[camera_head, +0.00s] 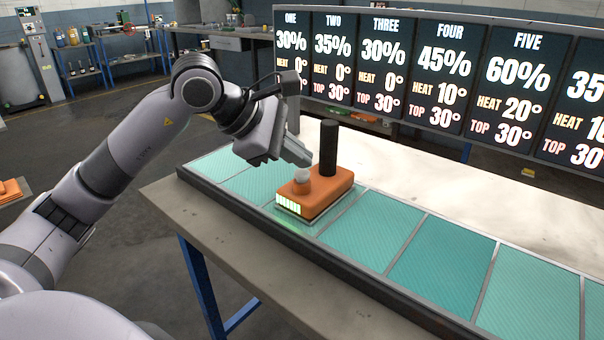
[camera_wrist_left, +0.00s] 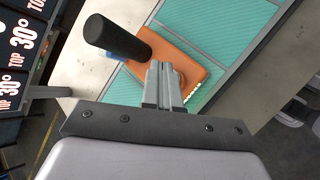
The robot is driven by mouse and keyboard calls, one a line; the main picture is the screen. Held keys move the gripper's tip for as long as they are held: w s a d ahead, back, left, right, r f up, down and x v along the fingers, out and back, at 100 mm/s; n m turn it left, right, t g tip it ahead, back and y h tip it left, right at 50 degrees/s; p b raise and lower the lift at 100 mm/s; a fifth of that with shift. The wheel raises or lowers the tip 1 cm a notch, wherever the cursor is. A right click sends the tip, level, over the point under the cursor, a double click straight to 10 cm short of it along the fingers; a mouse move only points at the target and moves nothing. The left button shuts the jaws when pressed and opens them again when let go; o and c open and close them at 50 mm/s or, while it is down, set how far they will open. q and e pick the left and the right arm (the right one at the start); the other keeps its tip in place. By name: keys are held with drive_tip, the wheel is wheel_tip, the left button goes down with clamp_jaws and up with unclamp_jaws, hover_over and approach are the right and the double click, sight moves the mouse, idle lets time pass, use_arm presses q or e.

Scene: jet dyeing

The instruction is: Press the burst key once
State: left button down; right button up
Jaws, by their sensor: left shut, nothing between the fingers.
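An orange device (camera_head: 332,184) with an upright black handle (camera_head: 328,148) sits on a teal panel of the table. A round key with a pale top (camera_head: 301,175) stands on its near end, above a lit green-white display (camera_head: 288,203). I cannot read a label on the key. My left gripper (camera_head: 307,163) is shut and empty, its fingertips just above and behind the key; contact cannot be told. My right gripper is not in view.
A row of teal panels (camera_head: 445,262) in a dark frame runs along the table's near side. A large board (camera_head: 440,75) with percentages and degrees stands behind. Shelves with bottles (camera_head: 75,45) stand far left.

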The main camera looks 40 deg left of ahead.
sight(297, 174)
use_arm(q)
drive_tip(key=shift+f+b, duration=0.5)
drive_tip(key=shift+f, duration=0.1)
idle(0.7)
idle(0.4)
drive_tip(key=shift+r+p, duration=0.85)
drive_tip(key=shift+r, duration=0.15)
drive_tip(key=shift+r, duration=0.1)
wheel_tip(297, 174, up, 5)
drive_tip(key=p, duration=0.4)
idle(0.3)
